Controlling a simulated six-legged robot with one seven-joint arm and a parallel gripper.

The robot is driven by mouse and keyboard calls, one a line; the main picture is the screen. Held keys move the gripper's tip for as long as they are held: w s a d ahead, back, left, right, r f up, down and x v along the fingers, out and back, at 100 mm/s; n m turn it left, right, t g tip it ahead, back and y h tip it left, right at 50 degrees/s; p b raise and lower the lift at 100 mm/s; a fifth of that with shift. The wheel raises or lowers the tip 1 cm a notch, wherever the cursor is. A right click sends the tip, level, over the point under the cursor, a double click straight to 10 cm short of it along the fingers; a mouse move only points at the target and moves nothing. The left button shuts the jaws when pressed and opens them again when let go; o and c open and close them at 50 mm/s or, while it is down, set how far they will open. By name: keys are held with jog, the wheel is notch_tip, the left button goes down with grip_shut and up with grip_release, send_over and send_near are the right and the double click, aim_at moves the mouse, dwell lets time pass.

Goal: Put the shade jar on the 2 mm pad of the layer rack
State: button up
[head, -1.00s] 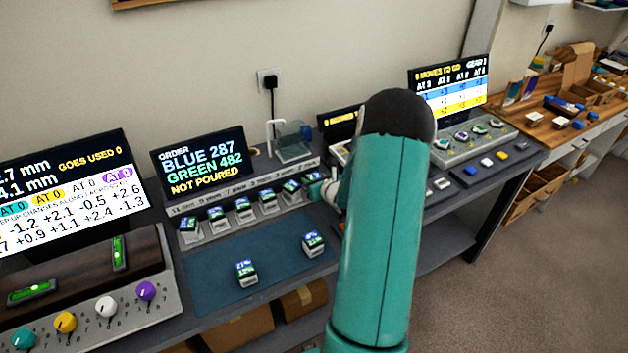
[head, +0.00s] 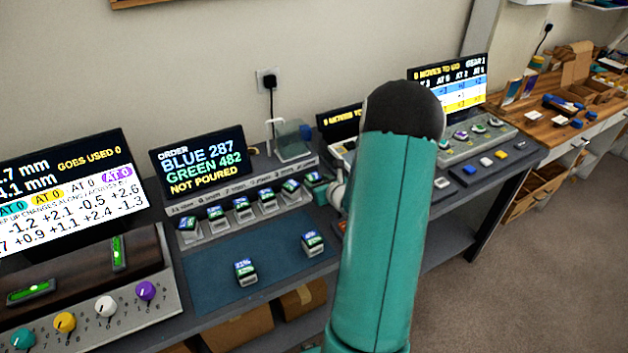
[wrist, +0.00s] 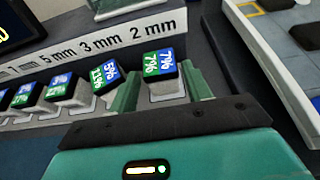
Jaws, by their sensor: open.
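A shade jar (wrist: 158,63) with a green and blue top reading 7% stands upright at the 2 mm place of the layer rack (wrist: 95,50). In the head view it is the rightmost jar (head: 314,179) of the rack row. My gripper (wrist: 161,72) is open, one green finger on each side of this jar. Whether either finger touches it, I cannot tell. The jar's base and pad are partly hidden by my gripper. A jar (wrist: 103,75) reading 5% and 11% sits just left, at the 3 mm place, close to my left finger.
Several more jars (head: 240,204) fill the rack to the left. Two jars stand on the blue mat (head: 215,285) in front. An order screen (head: 200,163) stands behind the rack. In the wrist view, a white-edged tray (wrist: 262,70) lies right of my gripper.

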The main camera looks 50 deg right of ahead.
jog(key=v, duration=0.8)
jog(key=shift+s, duration=0.15)
jog(key=w+a+r+n+y, duration=0.3)
jog(key=a+r+n, duration=0.15)
jog(key=a, duration=0.25)
jog(key=w+a+r+n+y, duration=0.3)
jog(key=a+r+n, duration=0.15)
jog(key=a, duration=0.35)
jog(key=s+a+r+n+g+y, duration=0.1)
jog(key=a+r+n+g+y, duration=0.1)
jog(key=a+n, duration=0.4)
jog(key=s+a+r+n+g+y, duration=0.1)
jog(key=a+r+n+g+y, duration=0.1)
jog(key=a+n, duration=0.45)
jog(key=s+a+r+n+g+h, duration=0.1)
jog(key=s+a+r+n+g, duration=0.3)
jog(key=s+a+n, duration=0.65)
jog(key=s+r+n+h, duration=0.1)
jog(key=n, duration=0.1)
jog(key=s+r+n+h, duration=0.1)
jog(key=n+h, duration=0.1)
jog(key=n, duration=0.1)
jog(key=s+r+n+h, duration=0.1)
jog(key=r+n+h, duration=0.1)
jog(key=shift+s+a+r+t, duration=0.1)
jog(key=shift+s+a+t, duration=0.2)
jog(key=shift+s+t, duration=0.1)
jog(key=shift+c, duration=0.2)
